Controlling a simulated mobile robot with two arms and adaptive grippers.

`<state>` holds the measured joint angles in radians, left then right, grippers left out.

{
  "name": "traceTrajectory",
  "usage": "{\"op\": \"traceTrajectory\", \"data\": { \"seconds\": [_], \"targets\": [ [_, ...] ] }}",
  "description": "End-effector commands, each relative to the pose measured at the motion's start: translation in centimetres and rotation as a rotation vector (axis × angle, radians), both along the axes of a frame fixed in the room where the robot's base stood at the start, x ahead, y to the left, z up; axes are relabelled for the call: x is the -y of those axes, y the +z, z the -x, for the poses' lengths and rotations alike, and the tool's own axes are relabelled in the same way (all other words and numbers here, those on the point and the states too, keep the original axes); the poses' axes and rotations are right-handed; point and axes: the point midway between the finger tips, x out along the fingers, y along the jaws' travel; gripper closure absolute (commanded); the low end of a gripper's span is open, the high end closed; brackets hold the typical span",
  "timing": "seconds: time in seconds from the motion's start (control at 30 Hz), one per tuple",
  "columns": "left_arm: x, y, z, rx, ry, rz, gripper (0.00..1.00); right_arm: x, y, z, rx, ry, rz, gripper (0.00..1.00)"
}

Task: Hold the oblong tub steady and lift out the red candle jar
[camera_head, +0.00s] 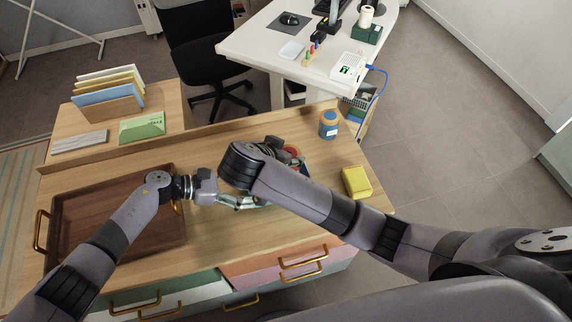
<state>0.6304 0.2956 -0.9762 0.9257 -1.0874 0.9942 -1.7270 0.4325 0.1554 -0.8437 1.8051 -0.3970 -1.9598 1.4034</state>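A red round top, likely the red candle jar (293,152), shows just beyond my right gripper (282,150). Most of it is hidden by the gripper and wrist. A small dark blue edge, possibly the oblong tub (304,169), shows beside it; the rest is covered by my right arm. My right gripper is at the red top, but its fingertips are hidden, so I cannot tell whether it grips. My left gripper (245,203) is low over the table, just in front of my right wrist, pointing right. Its fingertips are partly covered by my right arm.
A brown wooden tray (70,231) with brass handles lies at the left of the table. A yellow block (356,182) lies at the right edge. A raised ledge runs along the back.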

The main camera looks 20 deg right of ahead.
Motion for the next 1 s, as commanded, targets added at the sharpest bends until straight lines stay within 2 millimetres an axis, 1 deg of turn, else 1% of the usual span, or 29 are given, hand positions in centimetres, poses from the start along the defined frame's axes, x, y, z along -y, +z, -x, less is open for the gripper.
{"op": "traceTrajectory", "data": {
  "seconds": [0.03,0.2,0.47,0.5,0.83,1.0],
  "targets": [
    [-0.1,-0.1,0.0,-0.001,0.0,-0.002,0.53,-0.1,1.0,-0.1,0.006,0.001,-0.005,1.0],
    [-0.1,-0.1,0.0,-0.001,0.0,-0.002,0.53,-0.1,2.5,-0.1,0.004,0.0,-0.002,1.0],
    [-0.1,-0.1,0.0,-0.001,0.0,-0.002,0.53,0.0,2.8,0.0,0.002,0.0,0.0,1.0],
    [-0.1,-0.1,0.0,-0.001,0.0,-0.002,0.24,0.0,2.8,0.0,0.002,0.0,0.0,1.0],
    [0.0,0.0,0.0,-0.001,0.0,-0.001,0.02,0.0,2.8,-0.1,0.002,0.0,0.0,1.0],
    [0.0,0.0,0.0,0.0,0.0,-0.001,0.01,0.0,2.8,-0.1,0.002,0.0,0.0,1.0]
  ]
}}
